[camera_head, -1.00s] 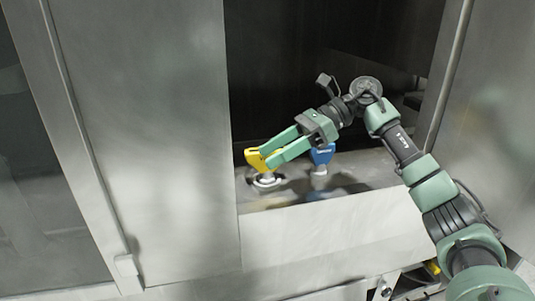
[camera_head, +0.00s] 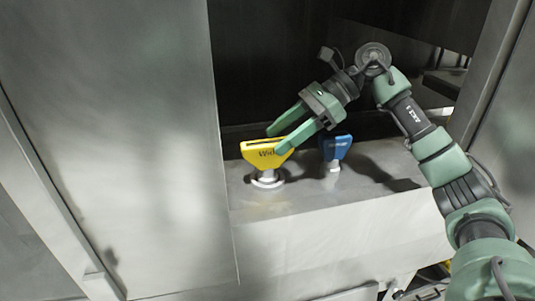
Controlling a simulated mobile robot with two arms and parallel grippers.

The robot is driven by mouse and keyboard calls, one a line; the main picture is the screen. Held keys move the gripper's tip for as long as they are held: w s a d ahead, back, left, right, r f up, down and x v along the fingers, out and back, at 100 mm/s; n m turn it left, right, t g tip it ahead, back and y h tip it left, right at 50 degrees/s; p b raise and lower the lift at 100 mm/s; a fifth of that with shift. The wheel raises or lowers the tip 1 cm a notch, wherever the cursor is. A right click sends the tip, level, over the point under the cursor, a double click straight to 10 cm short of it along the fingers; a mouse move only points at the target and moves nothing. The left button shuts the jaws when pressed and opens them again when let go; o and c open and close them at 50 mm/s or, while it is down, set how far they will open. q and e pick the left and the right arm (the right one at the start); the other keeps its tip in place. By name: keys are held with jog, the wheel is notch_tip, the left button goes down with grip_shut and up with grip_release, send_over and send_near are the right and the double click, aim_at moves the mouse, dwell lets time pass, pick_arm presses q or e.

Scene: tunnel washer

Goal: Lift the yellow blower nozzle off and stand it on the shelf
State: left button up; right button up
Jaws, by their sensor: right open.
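The yellow blower nozzle (camera_head: 262,156) stands upright on a round pale base (camera_head: 267,181) on the grey ledge inside the opening. It is wide at the top, narrows downward and bears dark lettering. My right gripper (camera_head: 272,142) is open at the nozzle's upper right, its two green fingers reaching down and left to the nozzle's top. One fingertip overlaps the nozzle's right edge in the picture; I cannot tell whether it touches. A blue nozzle (camera_head: 335,148) stands to the right, behind my gripper. My left gripper is not in view. I cannot identify the shelf.
The grey ledge (camera_head: 305,200) holds both nozzles and has bare room at its front. A tall metal panel (camera_head: 120,130) closes off the left side of the opening. A metal side wall (camera_head: 508,130) stands at the right. The opening's interior is dark.

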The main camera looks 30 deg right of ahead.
aim_at(269, 142)
jog(key=p+x, duration=0.1)
jog(key=x, duration=0.2)
jog(key=shift+w+a+f, duration=0.1)
jog(key=shift+a+f, duration=0.1)
jog(key=shift+a, duration=0.05)
jog(key=shift+a+f, duration=0.2)
jog(key=shift+f, duration=0.05)
grip_shut()
jog(key=shift+r, duration=0.1)
jog(key=shift+w+r, duration=0.1)
jog(key=shift+r, duration=0.35)
notch_tip(269, 142, up, 19)
jog(key=b, duration=0.1)
